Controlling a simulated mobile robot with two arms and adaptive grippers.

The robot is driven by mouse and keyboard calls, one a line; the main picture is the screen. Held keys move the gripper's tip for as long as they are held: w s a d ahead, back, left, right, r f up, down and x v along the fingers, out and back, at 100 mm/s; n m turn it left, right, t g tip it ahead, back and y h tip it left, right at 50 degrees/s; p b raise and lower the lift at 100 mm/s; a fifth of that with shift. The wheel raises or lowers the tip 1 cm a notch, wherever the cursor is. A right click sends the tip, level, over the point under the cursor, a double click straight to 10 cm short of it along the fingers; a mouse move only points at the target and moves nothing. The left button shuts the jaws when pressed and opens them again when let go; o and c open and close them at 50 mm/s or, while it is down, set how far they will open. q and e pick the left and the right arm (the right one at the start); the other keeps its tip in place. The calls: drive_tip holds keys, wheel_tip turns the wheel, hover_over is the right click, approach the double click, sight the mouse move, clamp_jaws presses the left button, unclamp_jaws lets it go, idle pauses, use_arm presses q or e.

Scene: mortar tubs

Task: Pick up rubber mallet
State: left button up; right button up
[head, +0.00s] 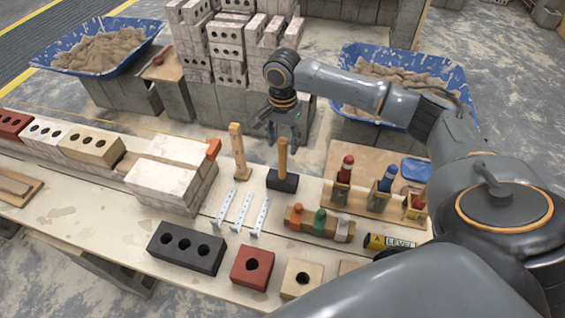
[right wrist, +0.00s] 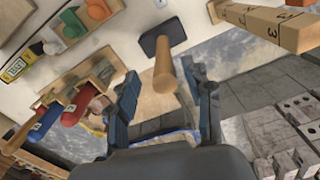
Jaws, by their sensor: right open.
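The rubber mallet (head: 283,181) stands on its black head on the bench, with its wooden handle pointing up. It also shows in the right wrist view (right wrist: 165,68), its handle end pointing toward the camera. My right gripper (head: 284,134) is open just above and around the level of the handle's top. In the right wrist view its two fingers (right wrist: 162,95) are spread to either side, with the handle end just ahead of the gap. I cannot tell whether a finger touches it. My left gripper is not in view.
A wooden post (head: 238,152) stands close left of the mallet. White metal strips (head: 242,212) lie in front. A rack with colored-handled tools (head: 343,190) and a block with colored knobs (head: 320,222) are to the right. Stacked pale bricks (head: 172,172) stand left.

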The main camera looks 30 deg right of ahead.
sight(282, 154)
drive_tip(key=shift+w+f, duration=0.1)
drive_tip(key=shift+f, duration=0.55)
wheel_tip(282, 154, down, 4)
drive_tip(key=shift+w+d+f, duration=0.1)
drive_tip(key=shift+w+f, duration=0.05)
drive_tip(key=shift+f, duration=0.35)
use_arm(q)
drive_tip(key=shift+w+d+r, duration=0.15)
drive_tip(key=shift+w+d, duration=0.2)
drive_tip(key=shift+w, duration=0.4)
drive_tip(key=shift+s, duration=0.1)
use_arm(e)
drive_tip(key=shift+c, duration=0.5)
clamp_jaws()
